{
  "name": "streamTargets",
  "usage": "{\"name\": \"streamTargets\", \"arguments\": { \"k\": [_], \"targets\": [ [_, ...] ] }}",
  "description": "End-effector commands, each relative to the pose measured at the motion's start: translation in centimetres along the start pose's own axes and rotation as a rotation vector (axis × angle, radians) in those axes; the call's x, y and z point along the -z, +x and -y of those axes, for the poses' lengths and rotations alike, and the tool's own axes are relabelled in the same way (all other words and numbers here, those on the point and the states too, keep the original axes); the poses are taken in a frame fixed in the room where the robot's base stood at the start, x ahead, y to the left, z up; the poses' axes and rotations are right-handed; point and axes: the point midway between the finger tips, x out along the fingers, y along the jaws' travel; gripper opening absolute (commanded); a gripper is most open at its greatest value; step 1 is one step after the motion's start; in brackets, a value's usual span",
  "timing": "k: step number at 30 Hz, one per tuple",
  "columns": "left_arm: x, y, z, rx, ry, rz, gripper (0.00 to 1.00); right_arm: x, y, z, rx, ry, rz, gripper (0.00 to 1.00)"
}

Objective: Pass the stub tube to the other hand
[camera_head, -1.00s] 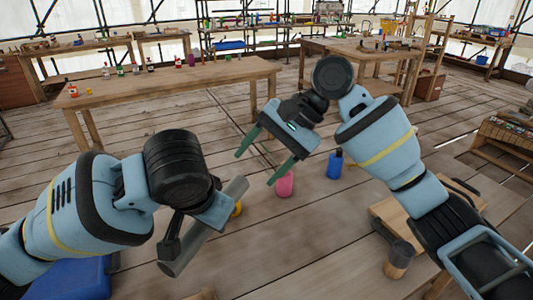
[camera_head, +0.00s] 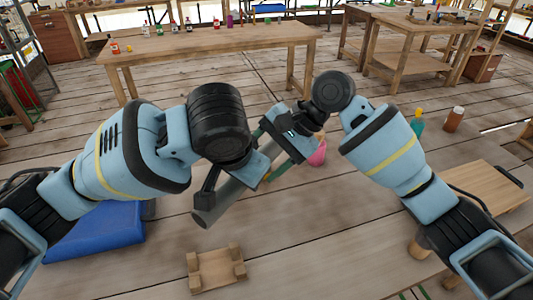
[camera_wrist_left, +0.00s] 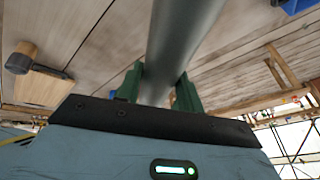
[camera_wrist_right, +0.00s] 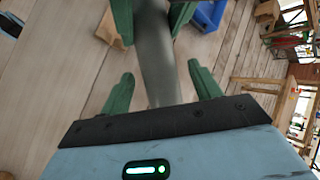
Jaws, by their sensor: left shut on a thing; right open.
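The stub tube (camera_head: 215,204) is a grey cylinder, held slanted above the floor in the head view. My left gripper (camera_wrist_left: 158,88) is shut on it, with green fingers on both sides; the tube (camera_wrist_left: 182,40) extends away in the left wrist view. My right gripper (camera_wrist_right: 160,80) is open. In the right wrist view the tube (camera_wrist_right: 156,60) runs between its spread green fingers, with gaps on both sides. The left gripper's fingers (camera_wrist_right: 152,15) show at the top there, farther along the tube. In the head view the arms partly hide the tube's upper end.
A pink bottle (camera_head: 318,153) stands behind my right gripper. A long workbench (camera_head: 205,40) stands behind.

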Motion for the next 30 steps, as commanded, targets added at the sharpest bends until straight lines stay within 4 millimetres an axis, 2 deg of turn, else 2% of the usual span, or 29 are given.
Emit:
{"name": "streamTargets", "arguments": {
  "k": [3,15,16,21,30],
  "targets": [
    [0.06,-0.08,0.02,0.001,0.000,-0.002,0.05,-0.02,-0.03,0.02,0.000,0.000,0.000,0.60],
    [0.06,-0.08,0.03,0.001,0.000,-0.002,0.05,-0.03,-0.05,0.03,0.000,0.000,0.000,0.08],
    [0.06,-0.08,0.03,0.001,0.000,-0.002,0.38,-0.06,-0.11,0.09,0.002,-0.001,0.001,0.06],
    [0.04,-0.06,0.03,0.001,0.000,-0.002,0.61,-0.06,-0.11,0.09,0.002,-0.001,0.001,0.05],
    [0.03,-0.12,0.01,0.000,0.000,-0.001,0.62,-0.05,-0.12,0.09,0.002,-0.001,0.000,0.05]
  ]
}}
